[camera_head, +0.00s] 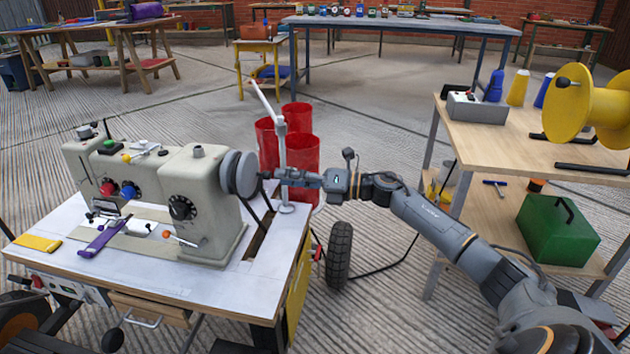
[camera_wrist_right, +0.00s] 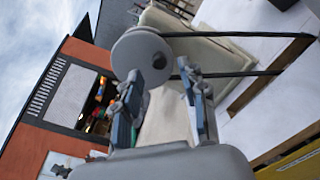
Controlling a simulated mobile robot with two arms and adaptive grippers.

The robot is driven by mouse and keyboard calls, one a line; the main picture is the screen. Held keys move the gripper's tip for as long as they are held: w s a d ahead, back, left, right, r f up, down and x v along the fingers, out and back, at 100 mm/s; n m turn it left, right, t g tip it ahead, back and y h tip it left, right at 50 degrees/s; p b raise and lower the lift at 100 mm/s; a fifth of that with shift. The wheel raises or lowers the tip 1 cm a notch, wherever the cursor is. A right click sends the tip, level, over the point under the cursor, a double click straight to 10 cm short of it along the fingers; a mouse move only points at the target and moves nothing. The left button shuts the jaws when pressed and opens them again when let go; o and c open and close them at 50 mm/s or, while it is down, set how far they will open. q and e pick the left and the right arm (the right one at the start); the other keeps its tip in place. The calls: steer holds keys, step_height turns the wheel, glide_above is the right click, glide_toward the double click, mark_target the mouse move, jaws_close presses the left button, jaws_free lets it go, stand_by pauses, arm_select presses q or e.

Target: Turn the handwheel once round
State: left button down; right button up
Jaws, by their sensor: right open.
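The handwheel (camera_head: 241,174) is a grey disc on the right end of a cream sewing machine (camera_head: 170,196). My right gripper (camera_head: 272,176) reaches in from the right and its tips are close to the wheel's right face. In the right wrist view the handwheel (camera_wrist_right: 141,55) is ahead of the fingers, and a dark belt runs from it to the right. The right gripper (camera_wrist_right: 163,82) is open, with its left finger overlapping the wheel's lower edge in the picture. I cannot tell whether it touches. My left gripper is not in view.
A thin white post (camera_head: 281,150) stands beside my right gripper on the white machine table (camera_head: 60,255). Red bins (camera_head: 303,150) stand behind. A wooden shelf (camera_head: 520,140) at the right holds a yellow spool (camera_head: 590,108) and a green box (camera_head: 556,230). A tire (camera_head: 339,255) is below my arm.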

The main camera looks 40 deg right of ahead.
steer(key=v, duration=0.8)
